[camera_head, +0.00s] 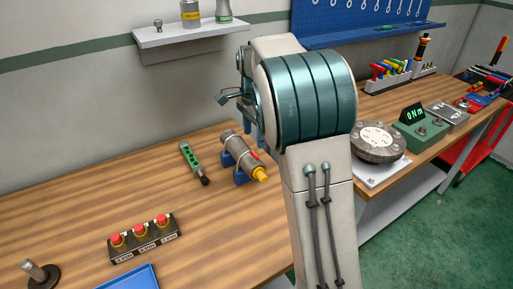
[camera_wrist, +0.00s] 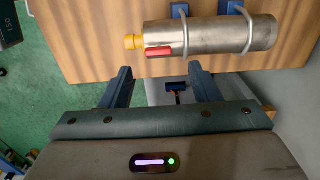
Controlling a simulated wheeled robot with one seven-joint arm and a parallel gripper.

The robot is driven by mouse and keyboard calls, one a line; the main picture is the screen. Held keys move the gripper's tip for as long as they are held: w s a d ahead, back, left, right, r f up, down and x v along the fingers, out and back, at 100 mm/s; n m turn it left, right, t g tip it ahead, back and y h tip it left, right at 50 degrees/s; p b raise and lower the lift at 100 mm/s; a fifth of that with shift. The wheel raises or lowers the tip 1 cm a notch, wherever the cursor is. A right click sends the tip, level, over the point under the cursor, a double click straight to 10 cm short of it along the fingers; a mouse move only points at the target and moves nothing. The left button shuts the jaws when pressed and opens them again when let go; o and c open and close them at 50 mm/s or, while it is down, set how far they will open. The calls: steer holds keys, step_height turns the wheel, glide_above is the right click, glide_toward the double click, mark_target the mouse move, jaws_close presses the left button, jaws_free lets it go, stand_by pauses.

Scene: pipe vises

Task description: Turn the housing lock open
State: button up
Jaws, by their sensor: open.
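The housing is a grey metal cylinder (camera_head: 238,150) lying in blue supports (camera_head: 240,177) on the wooden bench, with a yellow tip (camera_head: 261,174) at its near end. It also spans the top of the wrist view (camera_wrist: 210,36), held by two metal straps over blue supports. A small red lock lever (camera_wrist: 160,53) lies along the housing's lower edge close to the yellow tip (camera_wrist: 134,42). My gripper (camera_wrist: 160,69) is open and empty. In the wrist view its two dark blue fingers point toward the housing, with the lever between and beyond their tips. No contact shows.
A green-and-black tool (camera_head: 193,162) lies left of the housing. A box of red buttons (camera_head: 142,236) and a blue tray (camera_head: 130,279) sit nearer. A round metal flange (camera_head: 377,141) and a green meter (camera_head: 420,126) stand right.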

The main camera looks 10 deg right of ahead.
mark_target(254, 152)
step_height(254, 152, down, 6)
steer(key=shift+r, duration=0.1)
